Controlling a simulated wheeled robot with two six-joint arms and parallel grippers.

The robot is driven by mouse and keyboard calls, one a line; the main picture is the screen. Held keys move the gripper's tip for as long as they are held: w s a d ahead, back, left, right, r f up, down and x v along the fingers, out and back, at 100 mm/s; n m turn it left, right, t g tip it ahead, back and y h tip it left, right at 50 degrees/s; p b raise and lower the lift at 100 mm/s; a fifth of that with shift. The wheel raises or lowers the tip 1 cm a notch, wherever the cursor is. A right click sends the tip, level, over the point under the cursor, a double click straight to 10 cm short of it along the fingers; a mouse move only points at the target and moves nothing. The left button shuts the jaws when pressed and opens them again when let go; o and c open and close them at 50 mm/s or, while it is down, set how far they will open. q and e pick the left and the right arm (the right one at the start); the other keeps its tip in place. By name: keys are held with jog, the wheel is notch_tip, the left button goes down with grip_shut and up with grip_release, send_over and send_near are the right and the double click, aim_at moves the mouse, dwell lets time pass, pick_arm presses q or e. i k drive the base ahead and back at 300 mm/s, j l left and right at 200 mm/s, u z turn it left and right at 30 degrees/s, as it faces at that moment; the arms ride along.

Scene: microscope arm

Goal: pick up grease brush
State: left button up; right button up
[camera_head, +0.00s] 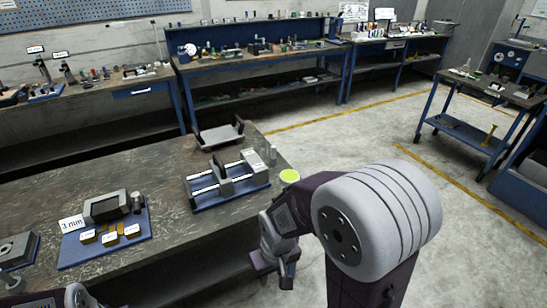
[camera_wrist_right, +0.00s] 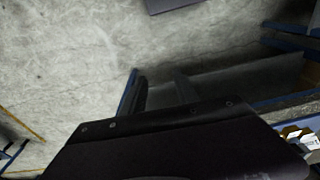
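I cannot make out a grease brush for certain in either view. A small round pot with a yellow-green top (camera_head: 289,176) stands at the right edge of the near workbench (camera_head: 165,165).
A blue-based fixture with rods (camera_head: 228,184) and a grey tray (camera_head: 220,135) sit near the pot. A blue mat (camera_head: 75,252) holds a grey block and brass pieces. The wrist view shows concrete floor (camera_wrist_right: 70,60). Floor is clear right of the bench.

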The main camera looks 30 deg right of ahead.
aim_at(274, 158)
jog(key=i+l+u, duration=0.1)
jog(key=l+u, duration=0.2)
jog(key=l, duration=0.4)
jog(key=l+u, duration=0.35)
jog(key=l, duration=0.35)
jog(key=l+u, duration=0.3)
jog(key=l, duration=0.4)
jog(key=k+l+u, duration=0.3)
jog(key=l, duration=0.35)
jog(key=i, duration=0.1)
